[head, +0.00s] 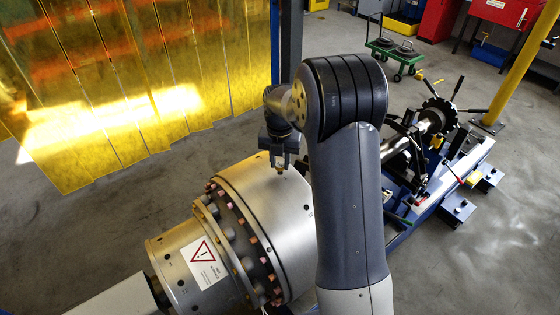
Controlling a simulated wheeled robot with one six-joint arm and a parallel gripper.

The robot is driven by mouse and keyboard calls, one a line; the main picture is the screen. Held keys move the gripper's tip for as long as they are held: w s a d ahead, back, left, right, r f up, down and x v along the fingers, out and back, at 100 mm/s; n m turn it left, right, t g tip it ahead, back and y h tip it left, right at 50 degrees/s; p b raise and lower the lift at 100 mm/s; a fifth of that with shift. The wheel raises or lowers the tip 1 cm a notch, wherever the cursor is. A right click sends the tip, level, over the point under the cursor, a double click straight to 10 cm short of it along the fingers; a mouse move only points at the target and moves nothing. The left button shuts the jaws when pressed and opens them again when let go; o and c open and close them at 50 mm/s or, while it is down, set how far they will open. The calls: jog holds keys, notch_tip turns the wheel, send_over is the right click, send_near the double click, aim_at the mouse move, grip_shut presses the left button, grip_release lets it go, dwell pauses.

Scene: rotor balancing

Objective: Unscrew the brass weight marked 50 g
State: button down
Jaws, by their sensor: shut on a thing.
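My gripper (279,164) points down just above the top of the large metal drum (286,205). It is shut on a small brass piece (280,172), which shows just below the fingertips. The piece is too small for any marking to be read. I cannot tell whether it is still seated in the drum or clear of it. My own arm hides part of the drum's right side and the middle of the shaft line.
A flange with several copper-coloured bolts and a warning label (203,263) are on the drum's near part. The shaft (400,157) and bladed disc (437,117) stand at right on a blue-sided bed. Yellow curtains (130,80) hang at left. A green cart (397,52) stands behind.

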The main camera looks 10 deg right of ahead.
jog(key=shift+r, duration=0.35)
jog(key=shift+r+p, duration=1.1)
jog(key=shift+r, duration=1.35)
